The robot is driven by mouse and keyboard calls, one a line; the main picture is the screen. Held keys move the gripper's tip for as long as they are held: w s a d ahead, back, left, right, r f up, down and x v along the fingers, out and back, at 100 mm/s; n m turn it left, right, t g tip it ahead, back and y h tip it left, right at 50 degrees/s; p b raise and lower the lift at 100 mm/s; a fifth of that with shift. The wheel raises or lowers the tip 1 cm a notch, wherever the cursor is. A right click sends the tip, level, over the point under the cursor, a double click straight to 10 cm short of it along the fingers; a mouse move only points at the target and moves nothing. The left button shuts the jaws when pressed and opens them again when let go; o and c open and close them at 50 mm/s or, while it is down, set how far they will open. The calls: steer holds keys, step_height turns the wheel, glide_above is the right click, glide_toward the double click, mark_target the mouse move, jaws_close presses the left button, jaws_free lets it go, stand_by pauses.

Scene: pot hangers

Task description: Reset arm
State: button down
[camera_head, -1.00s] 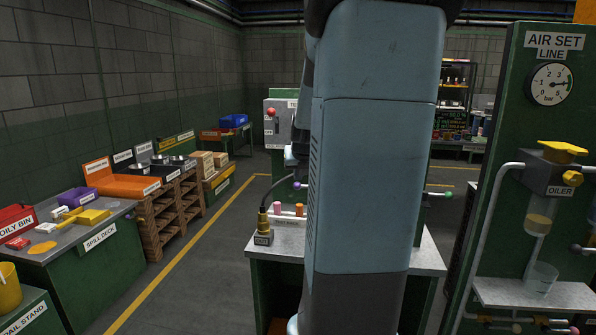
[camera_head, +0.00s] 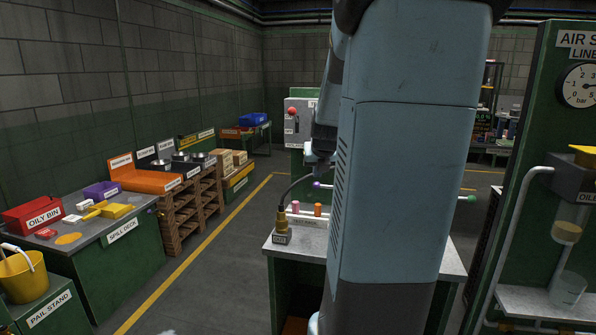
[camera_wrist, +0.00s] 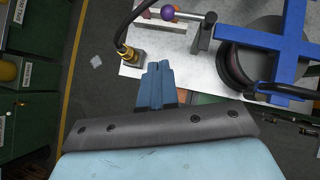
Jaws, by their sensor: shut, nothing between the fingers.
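My arm (camera_head: 405,180) stands upright across the middle of the head view and hides much of the workbench (camera_head: 292,245) behind it. Part of my arm's dark far end shows just left of the upright link. In the wrist view my gripper's blue fingers (camera_wrist: 158,72) are together with nothing between them. They point at the edge of the pale bench top (camera_wrist: 195,75), just below a brass fitting (camera_wrist: 131,56) with a black hose. I cannot tell how high they are above it. The fitting also shows in the head view (camera_head: 282,225).
A blue cross-shaped part (camera_wrist: 275,42) over a dark round body lies right of my fingers, beside a rod with a purple ball (camera_wrist: 167,12). A green oiler panel (camera_head: 530,130) stands close at right.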

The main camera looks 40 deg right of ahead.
steer(key=s+a+r+n+y, duration=0.2)
steer(key=s+a+n, duration=0.2)
steer(key=a+n, duration=0.6)
steer(key=s+a+r+n+y, duration=0.15)
steer(key=s+a+n, duration=0.25)
steer(key=a+n, duration=0.6)
steer(key=s+a+n, duration=0.5)
steer(key=s+n, duration=0.1)
steer(key=n, duration=0.5)
steer(key=s+a+n+g, duration=0.1)
steer(key=s+a+n, duration=0.3)
steer(key=n, duration=0.6)
steer(key=s+f, duration=0.1)
steer(key=s, duration=0.1)
steer(key=shift+s+a+n, duration=0.35)
steer(key=shift+s+n, duration=0.05)
